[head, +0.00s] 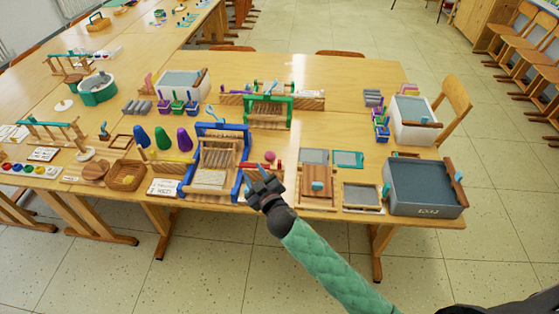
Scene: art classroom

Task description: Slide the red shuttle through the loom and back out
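The blue-framed loom (241,159) with pale warp threads stands at the front middle of the table. A small red bar, which looks like the red shuttle (274,167), lies just right of the loom, partly hidden behind my gripper. My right gripper (257,175) is at the loom's right front corner, in front of the red bar. Its two fingers look spread, with nothing seen between them. Whether it touches the loom or the bar I cannot tell. My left gripper is not in view.
A green-framed loom (291,111) stands behind. Cones (163,138) and a wooden tray (138,181) are to the left. A wooden press-like board (318,200), framed screens (361,197) and a large grey tub (426,188) are to the right. Bare tabletop (345,78) lies at the back.

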